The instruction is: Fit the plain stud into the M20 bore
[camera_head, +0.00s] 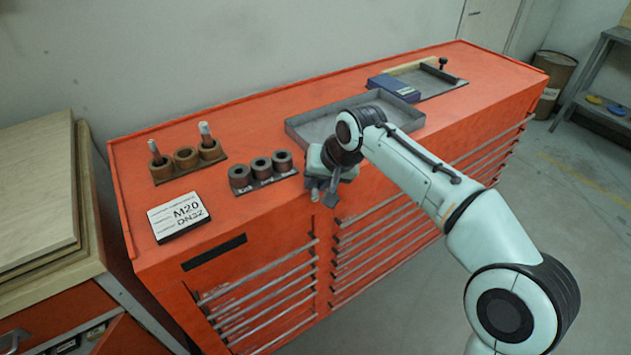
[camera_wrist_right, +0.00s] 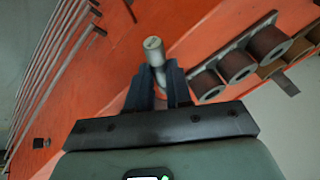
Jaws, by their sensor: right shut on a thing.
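My right gripper (camera_head: 328,192) is shut on a pale grey stud (camera_wrist_right: 153,50), at the front edge of the red cabinet top. In the right wrist view the stud stands out between the fingers of the gripper (camera_wrist_right: 162,88); in the head view only a short end (camera_head: 314,195) shows. To its left is a front row of three brown-grey collars (camera_head: 261,167) with open bores. Behind is a row of brown collars (camera_head: 186,157); its outer two hold upright studs (camera_head: 205,132) and the middle one is empty. Which bore is M20 cannot be read on the collars. My left gripper is out of view.
A sign (camera_head: 180,216) reading "M20 DN32" lies at the left front of the red cabinet (camera_head: 270,225). A grey tray (camera_head: 310,127) is behind my right wrist. A blue box (camera_head: 393,88) and a dark tray (camera_head: 441,84) are farther right.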

